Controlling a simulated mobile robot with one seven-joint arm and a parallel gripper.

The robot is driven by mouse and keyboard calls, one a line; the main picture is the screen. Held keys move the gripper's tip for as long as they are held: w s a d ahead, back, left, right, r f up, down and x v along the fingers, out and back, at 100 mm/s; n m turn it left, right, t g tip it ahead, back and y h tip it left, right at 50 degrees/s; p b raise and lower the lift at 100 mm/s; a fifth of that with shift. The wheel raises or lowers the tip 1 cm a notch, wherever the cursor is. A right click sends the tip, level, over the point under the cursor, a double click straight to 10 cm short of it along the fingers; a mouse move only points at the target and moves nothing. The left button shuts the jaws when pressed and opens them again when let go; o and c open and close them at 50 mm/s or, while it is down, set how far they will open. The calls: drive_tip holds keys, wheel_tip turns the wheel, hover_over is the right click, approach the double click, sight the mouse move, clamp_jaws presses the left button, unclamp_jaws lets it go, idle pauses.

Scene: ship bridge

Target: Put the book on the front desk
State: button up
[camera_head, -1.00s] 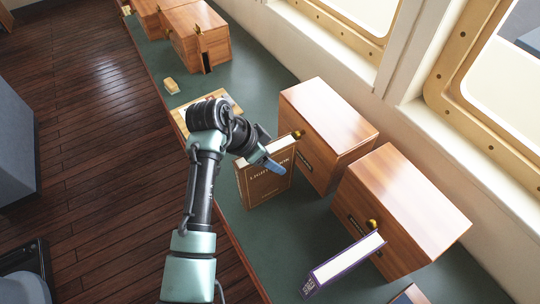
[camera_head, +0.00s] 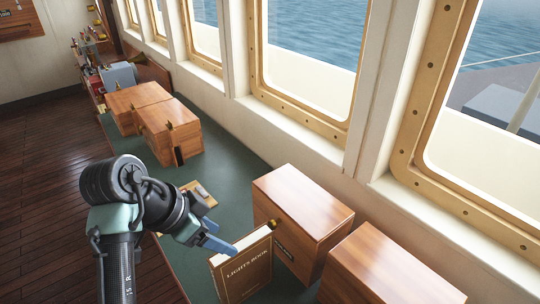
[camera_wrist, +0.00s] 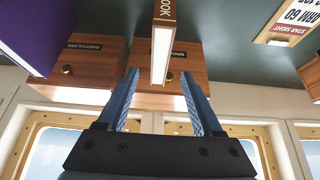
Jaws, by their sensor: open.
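A brown book titled "Lights Book" (camera_head: 243,266) stands upright on the green desk top (camera_head: 232,186), close to a wooden box. In the wrist view its spine and pale page edge (camera_wrist: 161,45) show between and beyond my gripper's fingers. My gripper (camera_head: 222,247) is open, with blue fingers beside the book's top edge in the head view. In the wrist view the open gripper (camera_wrist: 160,88) has a finger on either side of the book's line. I cannot tell whether the fingers touch it.
Wooden boxes (camera_head: 300,212) and (camera_head: 385,268) stand along the window side, with more boxes (camera_head: 165,128) farther along. A purple book (camera_wrist: 38,38) shows in the wrist view. A small board (camera_head: 199,195) lies beyond my gripper. Dark floor (camera_head: 60,170) is left.

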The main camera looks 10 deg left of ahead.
drive_tip(key=w+d+r+n+t+y, duration=0.1)
drive_tip(key=w+d+r+t, duration=0.25)
drive_tip(key=r, duration=0.35)
drive_tip(key=w+d+r+n+t, duration=0.1)
drive_tip(key=w+d+r+t, duration=0.25)
drive_tip(key=r, duration=0.35)
drive_tip(key=w+d+r+n+t+y, duration=0.1)
drive_tip(key=w+d+r+t, duration=0.25)
drive_tip(key=r, duration=0.35)
drive_tip(key=s+d+r+n+t, duration=0.1)
drive_tip(key=s+d+r+t, duration=0.2)
drive_tip(key=r, duration=0.4)
drive_tip(key=s+d+r+n+t, duration=0.1)
drive_tip(key=s+d+r+t, duration=0.2)
drive_tip(key=r, duration=0.3)
drive_tip(key=s+d+r+n+t+y, duration=0.1)
drive_tip(key=s+d+r+n+t, duration=0.1)
drive_tip(key=s+r+t, duration=0.4)
drive_tip(key=s+r, duration=0.5)
drive_tip(key=s, duration=0.1)
drive_tip(key=shift+r+n+y, duration=0.3)
drive_tip(key=shift+r, duration=0.05)
